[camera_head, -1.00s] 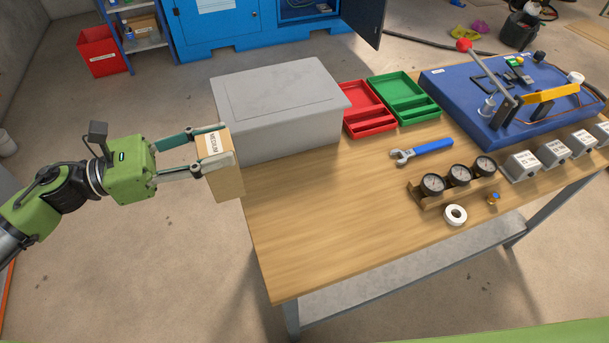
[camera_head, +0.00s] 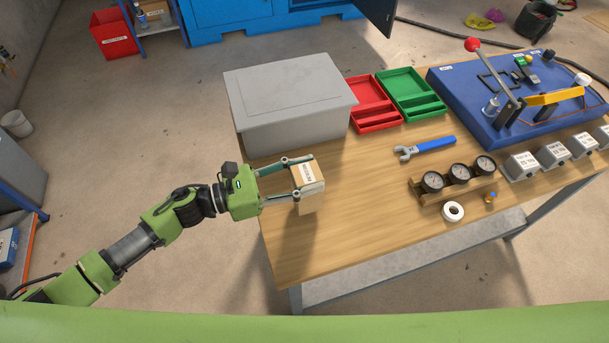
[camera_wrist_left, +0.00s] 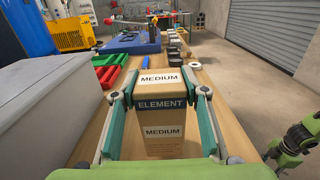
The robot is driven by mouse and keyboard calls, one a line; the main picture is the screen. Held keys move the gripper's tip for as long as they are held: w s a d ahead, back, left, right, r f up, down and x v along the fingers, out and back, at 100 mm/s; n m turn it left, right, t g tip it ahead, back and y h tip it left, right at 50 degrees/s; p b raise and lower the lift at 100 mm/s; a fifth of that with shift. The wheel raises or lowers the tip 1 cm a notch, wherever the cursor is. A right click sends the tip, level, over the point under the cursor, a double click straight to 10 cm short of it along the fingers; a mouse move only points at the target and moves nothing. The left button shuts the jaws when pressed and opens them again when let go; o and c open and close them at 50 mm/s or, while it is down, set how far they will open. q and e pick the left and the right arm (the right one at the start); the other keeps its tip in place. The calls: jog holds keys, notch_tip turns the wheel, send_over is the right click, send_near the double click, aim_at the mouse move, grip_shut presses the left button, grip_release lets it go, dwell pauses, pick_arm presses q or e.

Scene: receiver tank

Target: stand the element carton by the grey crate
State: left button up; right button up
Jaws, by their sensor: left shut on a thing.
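The element carton (camera_head: 309,196) is a brown box with a white label. In the left wrist view the carton (camera_wrist_left: 162,115) reads "ELEMENT" and "MEDIUM" and looks upright. My left gripper (camera_head: 305,176) is shut on it, one finger on each side. The carton is over the table's left part, in front of the grey crate (camera_head: 290,105) and apart from it. I cannot tell whether its bottom touches the table. The grey crate also shows at the left of the left wrist view (camera_wrist_left: 45,100). My right gripper is not in view in the head view.
Red (camera_head: 372,105) and green (camera_head: 410,95) trays lie right of the crate. A blue wrench (camera_head: 425,148), a gauge block (camera_head: 457,183) and a white tape roll (camera_head: 453,211) are further right. The bare table top (camera_head: 350,235) in front is free.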

pick_arm(q)
jog(key=shift+f, duration=0.95)
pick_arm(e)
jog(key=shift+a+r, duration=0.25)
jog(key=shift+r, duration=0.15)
pick_arm(q)
jog(key=shift+f, duration=0.2)
jog(key=o, duration=1.6)
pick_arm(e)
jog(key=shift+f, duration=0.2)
pick_arm(q)
jog(key=shift+r, duration=0.1)
